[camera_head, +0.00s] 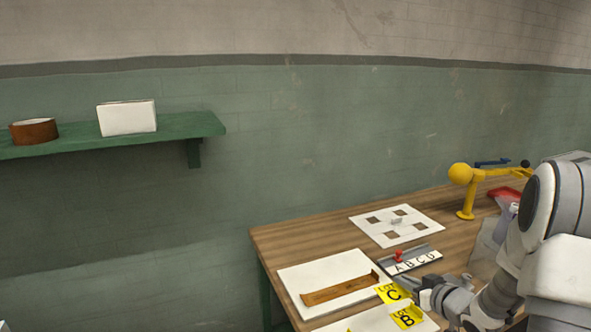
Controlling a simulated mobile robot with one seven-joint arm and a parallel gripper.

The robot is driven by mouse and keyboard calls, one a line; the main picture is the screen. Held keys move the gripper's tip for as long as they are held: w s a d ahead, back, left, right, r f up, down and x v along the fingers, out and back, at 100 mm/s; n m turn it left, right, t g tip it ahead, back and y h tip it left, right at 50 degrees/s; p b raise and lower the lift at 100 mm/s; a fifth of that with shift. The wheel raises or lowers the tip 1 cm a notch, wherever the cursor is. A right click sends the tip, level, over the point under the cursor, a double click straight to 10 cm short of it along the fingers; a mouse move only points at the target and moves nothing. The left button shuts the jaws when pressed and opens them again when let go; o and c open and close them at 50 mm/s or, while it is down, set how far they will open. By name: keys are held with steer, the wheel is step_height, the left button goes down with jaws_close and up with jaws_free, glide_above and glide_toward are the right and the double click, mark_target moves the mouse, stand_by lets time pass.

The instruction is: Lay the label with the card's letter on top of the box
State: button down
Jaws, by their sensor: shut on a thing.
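My gripper (417,287) reaches in from the right, low over the table. It is shut on the edge of a yellow label marked LOT C (391,293). Another yellow label, marked LOT B (407,317), lies just below it, near a white sheet or board (365,321) at the bottom edge. A strip with the letters A B C D (415,263) lies behind the gripper, with a small red piece (398,256) by its left end. No separate single-letter card is clear. A white box (127,119) stands on the wall shelf; I cannot tell whether it is the task's box.
A white board (323,276) with a brown strip (340,290) lies left of the gripper. Behind is a white sheet with brown squares (380,238). A yellow lamp-like stand (466,195) is at the back right. The green shelf (190,124) also holds a brown ring (34,132).

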steer(key=s+a+f+m+h+p, duration=0.1)
steer(key=s+a+m+h+p, duration=0.2)
steer(key=a, duration=1)
steer(key=shift+s+a+m+t+h, duration=0.3)
steer(key=shift+s+t+h, duration=0.1)
steer(key=shift+h, duration=0.2)
steer(key=shift+s+a, duration=0.15)
steer(key=shift+s, duration=0.05)
